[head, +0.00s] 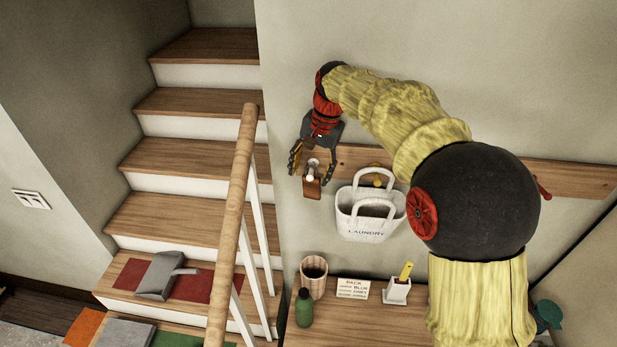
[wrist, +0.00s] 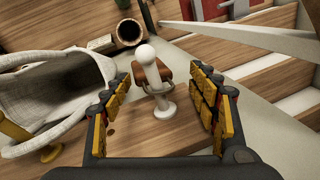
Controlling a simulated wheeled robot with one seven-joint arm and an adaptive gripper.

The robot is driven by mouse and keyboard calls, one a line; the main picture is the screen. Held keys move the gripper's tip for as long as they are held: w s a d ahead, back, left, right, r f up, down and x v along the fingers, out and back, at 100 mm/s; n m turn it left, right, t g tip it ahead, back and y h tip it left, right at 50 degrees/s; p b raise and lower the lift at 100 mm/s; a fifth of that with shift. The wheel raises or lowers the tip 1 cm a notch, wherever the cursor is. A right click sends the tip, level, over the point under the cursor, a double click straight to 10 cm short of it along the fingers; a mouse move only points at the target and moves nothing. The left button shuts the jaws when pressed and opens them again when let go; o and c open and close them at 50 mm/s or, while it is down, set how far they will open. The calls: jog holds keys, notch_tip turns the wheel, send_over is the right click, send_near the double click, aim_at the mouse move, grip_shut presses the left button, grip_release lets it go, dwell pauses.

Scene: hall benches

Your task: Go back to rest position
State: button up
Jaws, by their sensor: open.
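My gripper (head: 311,172) is open in front of the wall rail (head: 352,158), at its left end near the stairs. A pale round-headed peg (wrist: 147,52) and a small brown item (wrist: 153,74) with a pale ring-like part show between the open fingers in the wrist view. The brown item hangs low at the rail in the head view (head: 311,188). There are visible gaps between it and both fingers in the wrist view. How the item is held up on the peg is partly hidden.
A white laundry bag (head: 370,217) hangs on the rail just right of my gripper. Below, a bench (head: 345,315) bears a woven cup (head: 313,278), green bottle (head: 304,308), card (head: 352,289) and white holder (head: 397,291). A wooden handrail (head: 237,200) and stairs lie left.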

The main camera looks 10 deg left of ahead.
jog(key=v, duration=0.8)
jog(key=shift+r, duration=0.3)
jog(key=s+d+r+n+t, duration=0.1)
jog(key=s+d+r+t, duration=0.3)
jog(key=s+d, duration=1.3)
jog(key=s+d+f+n+t+h, duration=0.1)
jog(key=s+d+f, duration=0.2)
jog(key=s+d, duration=0.3)
jog(key=s+d+f+h, duration=0.1)
jog(key=s+d+f, duration=0.35)
jog(key=s, duration=0.45)
notch_tip(320, 180, down, 31)
jog(key=s+d+b, duration=0.1)
jog(key=s+b, duration=0.1)
jog(key=b, duration=2.7)
jog(key=shift+d, duration=0.15)
jog(key=shift+s, duration=0.1)
jog(key=shift+c, duration=0.9)
